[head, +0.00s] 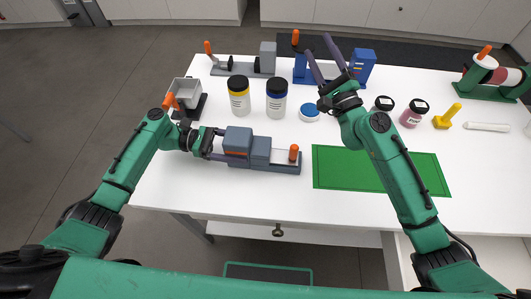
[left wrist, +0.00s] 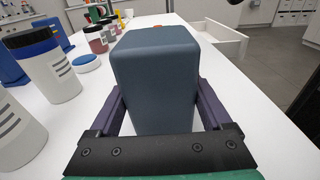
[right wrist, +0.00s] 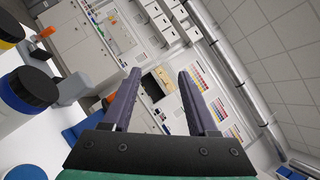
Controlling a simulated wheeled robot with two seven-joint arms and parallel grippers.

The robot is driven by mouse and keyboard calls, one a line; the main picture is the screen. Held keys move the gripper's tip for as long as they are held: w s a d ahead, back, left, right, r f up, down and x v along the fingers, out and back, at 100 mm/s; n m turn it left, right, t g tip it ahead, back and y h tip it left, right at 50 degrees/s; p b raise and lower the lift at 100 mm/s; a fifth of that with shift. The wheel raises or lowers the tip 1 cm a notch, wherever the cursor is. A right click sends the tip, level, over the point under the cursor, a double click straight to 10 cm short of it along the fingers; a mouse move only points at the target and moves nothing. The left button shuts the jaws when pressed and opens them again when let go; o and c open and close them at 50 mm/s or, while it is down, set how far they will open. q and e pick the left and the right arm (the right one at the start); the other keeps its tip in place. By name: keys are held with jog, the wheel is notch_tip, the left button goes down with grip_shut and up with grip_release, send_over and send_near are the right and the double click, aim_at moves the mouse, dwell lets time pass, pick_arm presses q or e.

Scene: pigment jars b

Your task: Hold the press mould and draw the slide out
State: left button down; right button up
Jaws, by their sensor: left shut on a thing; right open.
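The press mould (head: 262,152) is a blue-grey block on a grey base, lying at the front left of the white table. A pale strip that looks like the slide (head: 281,157) shows at its right end, with an upright orange knob (head: 294,150). My left gripper (head: 232,156) is shut on the left part of the mould. In the left wrist view the fingers (left wrist: 160,105) straddle the block (left wrist: 158,70), which hides the slide; a speck of orange shows behind it. My right gripper (head: 318,44) is open and empty, raised over the back of the table, fingers pointing up and away.
A bare green mat (head: 380,170) is to the right. A grey box device (head: 185,90) stands behind my left gripper.

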jog(key=s+a+r+n+g+y, duration=0.3)
jog(key=s+a+n+g+y, duration=0.2)
jog(key=s+a+n+g, duration=0.5)
jog(key=s+a+r+n+g+y, duration=0.3)
jog(key=s+a+n+g+y, duration=0.3)
jog(key=a+n, duration=0.65)
jog(key=n+g+h, duration=0.4)
jog(key=n+h, duration=1.7)
jog(key=n, duration=0.8)
send_over(295, 147)
jog(key=shift+m, duration=0.25)
jog(key=f, duration=1.3)
jog(key=shift+a+f, duration=0.1)
jog(key=shift+a, duration=0.25)
jog(key=shift+w+d+h, duration=0.1)
jog(key=shift+d+h, duration=0.25)
jog(key=shift+h, duration=0.05)
notch_tip(295, 147, down, 12)
jog(key=shift+r, duration=0.1)
grip_shut()
